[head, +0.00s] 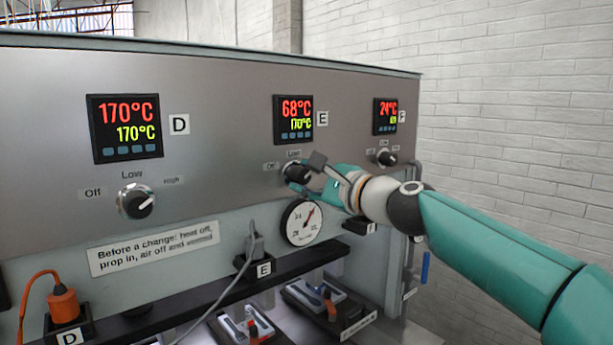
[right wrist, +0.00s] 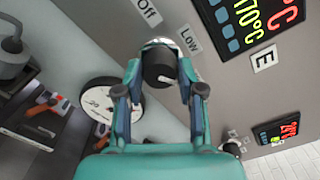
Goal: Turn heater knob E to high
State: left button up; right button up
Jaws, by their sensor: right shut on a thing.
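Heater knob E (head: 296,172) is a black round knob on the grey panel below the E display (head: 293,119), which reads 68°C in red. Labels Off and Low show by it; its High label is hidden behind my right gripper. My right gripper (head: 311,170) is at the knob from the right. In the right wrist view, the two fingers of my right gripper (right wrist: 160,70) are on either side of knob E (right wrist: 159,62), shut on it. A short white mark shows on the knob's face; its exact setting is hard to tell. My left gripper is not in view.
Knob D (head: 136,201) is at left, its pointer towards High, under a 170°C display (head: 125,128). Knob F (head: 386,158) is to the right. A round gauge (head: 302,222) sits just below knob E. A grey plug (head: 255,246) with a cable is lower left of it.

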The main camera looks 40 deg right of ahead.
jog(key=shift+w+f, duration=0.1)
jog(key=shift+f, duration=0.25)
jog(key=o, duration=1.1)
jog(key=shift+d, duration=0.1)
jog(key=shift+o, duration=0.2)
jog(key=shift+r, duration=0.1)
jog(key=shift+r, duration=0.1)
jog(key=shift+s, duration=0.7)
jog(key=s, duration=1)
jog(key=shift+s+d, duration=0.35)
jog(key=shift+d, duration=0.05)
